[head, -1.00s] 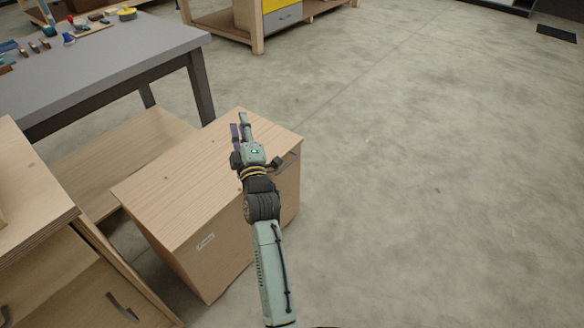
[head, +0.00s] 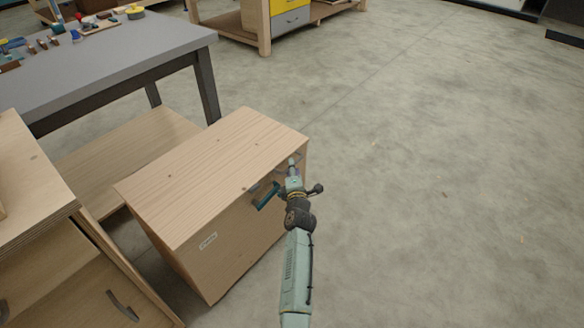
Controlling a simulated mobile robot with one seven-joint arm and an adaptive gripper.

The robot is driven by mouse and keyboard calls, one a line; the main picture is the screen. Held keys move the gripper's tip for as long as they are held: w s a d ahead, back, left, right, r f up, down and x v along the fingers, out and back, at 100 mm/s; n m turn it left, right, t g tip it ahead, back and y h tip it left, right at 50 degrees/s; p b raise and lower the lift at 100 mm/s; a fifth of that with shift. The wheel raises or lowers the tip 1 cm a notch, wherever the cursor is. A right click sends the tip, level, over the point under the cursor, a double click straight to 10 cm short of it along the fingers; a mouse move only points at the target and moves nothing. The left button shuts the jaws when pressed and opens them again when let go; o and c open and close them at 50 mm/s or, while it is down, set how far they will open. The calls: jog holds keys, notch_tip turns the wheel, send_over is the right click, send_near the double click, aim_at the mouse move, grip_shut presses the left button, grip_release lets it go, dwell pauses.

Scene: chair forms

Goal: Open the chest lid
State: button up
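The chest (head: 225,245) is a light wooden box with a flat wooden lid (head: 210,165) lying closed on top. A small white label shows on its front side. My gripper (head: 279,180) is at the right part of the chest's front side, just below the lid's front edge. Its two fingers look spread apart, one to the left and one toward the top right, with nothing visibly held. The gripper covers most of the handle area there, so I cannot tell whether it touches the chest.
A grey-topped workbench (head: 120,60) with small tools stands behind the chest at the left. A wooden cabinet (head: 95,275) with handles stands close at the left front. The concrete floor (head: 440,190) to the right is clear.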

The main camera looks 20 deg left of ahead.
jog(key=shift+x, duration=0.95)
grip_shut()
